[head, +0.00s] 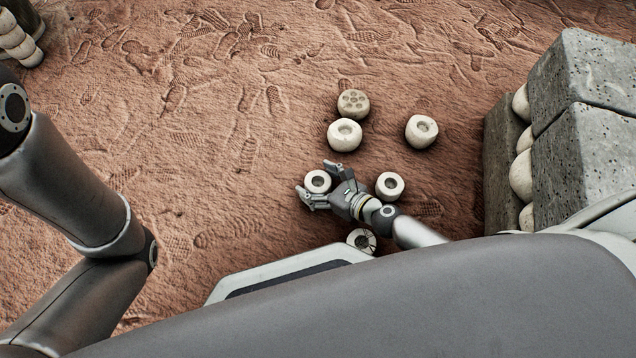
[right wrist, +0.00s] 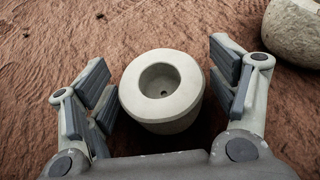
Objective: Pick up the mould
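A pale round mould (head: 317,181) with a round hollow in its top stands upright on the reddish ground. My right gripper (head: 320,182) is open, with its fingers on either side of this mould. In the right wrist view the mould (right wrist: 161,90) sits between the open fingers of the right gripper (right wrist: 160,88), with a gap on both sides. A small hole shows at the bottom of its hollow. My left arm comes in at the left of the head view, but its gripper is not in view.
Similar pale moulds stand nearby: one right of the gripper (head: 390,186), two behind (head: 345,135) (head: 421,131), and one close to my base (head: 361,240). A browner piece with several holes (head: 353,103) is behind. Grey stone blocks (head: 585,140) stand at right.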

